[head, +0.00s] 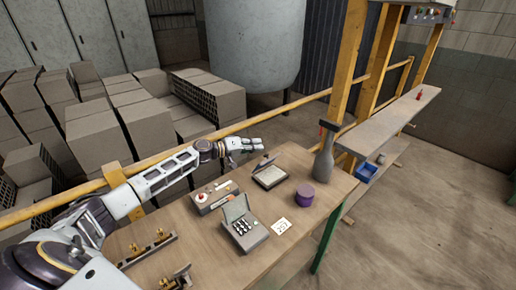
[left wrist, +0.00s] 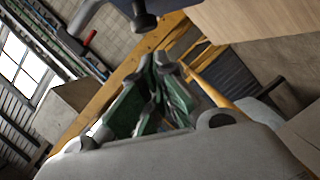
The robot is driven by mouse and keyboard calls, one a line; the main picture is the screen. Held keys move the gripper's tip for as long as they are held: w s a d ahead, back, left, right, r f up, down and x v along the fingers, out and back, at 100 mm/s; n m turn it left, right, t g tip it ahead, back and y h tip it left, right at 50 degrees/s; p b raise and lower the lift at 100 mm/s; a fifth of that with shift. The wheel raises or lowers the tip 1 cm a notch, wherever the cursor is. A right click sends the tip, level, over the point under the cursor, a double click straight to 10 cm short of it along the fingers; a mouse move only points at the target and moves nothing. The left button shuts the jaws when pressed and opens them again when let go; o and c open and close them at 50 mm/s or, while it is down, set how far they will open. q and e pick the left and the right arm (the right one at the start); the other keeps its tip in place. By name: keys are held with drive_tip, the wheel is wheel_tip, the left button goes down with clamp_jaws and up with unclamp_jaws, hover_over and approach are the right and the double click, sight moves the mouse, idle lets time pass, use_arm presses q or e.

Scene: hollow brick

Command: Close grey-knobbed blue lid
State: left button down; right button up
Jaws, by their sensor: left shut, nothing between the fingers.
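Two boxes with raised lids stand on the wooden table. The farther box (head: 270,178) has a tilted-up greyish lid (head: 264,162) and a pale inside. The nearer box (head: 247,240) has a raised grey-blue lid (head: 236,206) and several round items in a grid. My left gripper (head: 258,144) is shut and empty, beyond the farther lid at the table's back edge. In the left wrist view its green-padded fingers (left wrist: 158,88) are together. My right gripper is out of view.
A yellow rail (head: 285,107) runs behind the table.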

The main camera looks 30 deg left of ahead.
sight(266, 161)
use_arm(q)
drive_tip(key=shift+s+d+f, duration=0.3)
drive_tip(key=shift+d+f, duration=0.15)
drive_tip(key=shift+d, duration=0.2)
drive_tip(key=shift+s+d+r, duration=0.1)
drive_tip(key=shift+s+d, duration=0.05)
drive_tip(key=shift+d, duration=0.1)
idle(0.4)
